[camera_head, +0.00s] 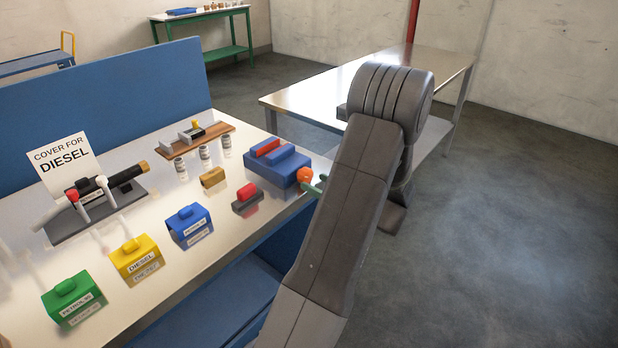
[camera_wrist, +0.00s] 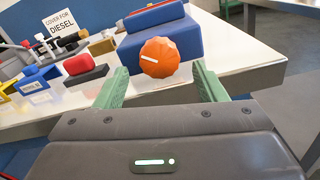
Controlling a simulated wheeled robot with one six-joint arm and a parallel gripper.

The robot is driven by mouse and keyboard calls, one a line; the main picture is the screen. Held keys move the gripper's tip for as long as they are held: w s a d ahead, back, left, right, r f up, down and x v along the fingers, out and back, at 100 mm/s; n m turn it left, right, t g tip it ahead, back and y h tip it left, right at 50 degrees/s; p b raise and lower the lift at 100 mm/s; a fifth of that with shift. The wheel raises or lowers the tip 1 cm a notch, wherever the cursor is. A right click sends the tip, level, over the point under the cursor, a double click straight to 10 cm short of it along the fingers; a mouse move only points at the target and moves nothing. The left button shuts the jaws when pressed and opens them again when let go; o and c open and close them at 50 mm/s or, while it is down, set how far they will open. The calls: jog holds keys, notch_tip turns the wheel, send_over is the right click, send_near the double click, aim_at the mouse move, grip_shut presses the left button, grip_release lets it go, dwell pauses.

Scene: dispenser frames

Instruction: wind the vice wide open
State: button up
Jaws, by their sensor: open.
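The vice is a blue block (camera_head: 262,164) at the right end of the bench, also large at the top of the wrist view (camera_wrist: 165,38). On top a red bar (camera_head: 265,147) and a blue bar (camera_head: 281,156) lie side by side, close together. Its orange faceted knob (camera_head: 304,175) faces the bench end; in the wrist view the knob (camera_wrist: 160,57) shows a white mark pointing left. My gripper (camera_wrist: 159,70) is open, its green fingers either side of the knob in the picture. I see no finger contact. In the head view my arm hides most of the gripper.
A red-and-black block (camera_head: 247,198) and a brass block (camera_head: 213,177) stand left of the vice. Blue, yellow and green labelled covers (camera_head: 137,259) line the front. A valve rig (camera_head: 95,203) and sign (camera_head: 62,160) stand further left. Floor to the right is clear.

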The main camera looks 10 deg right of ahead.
aim_at(309, 178)
jog(key=shift+x, duration=1.9)
jog(key=c, duration=1)
jog(key=shift+o, duration=0.2)
jog(key=n+b, duration=0.2)
jog(key=b, duration=0.1)
jog(key=shift+f, duration=0.25)
jog(key=shift+r+n+b, duration=0.25)
jog(key=shift+n+b, duration=0.85)
jog(key=shift+n, duration=0.2)
jog(key=o, duration=1)
jog(key=shift+c, duration=0.2)
jog(key=shift+d, duration=0.1)
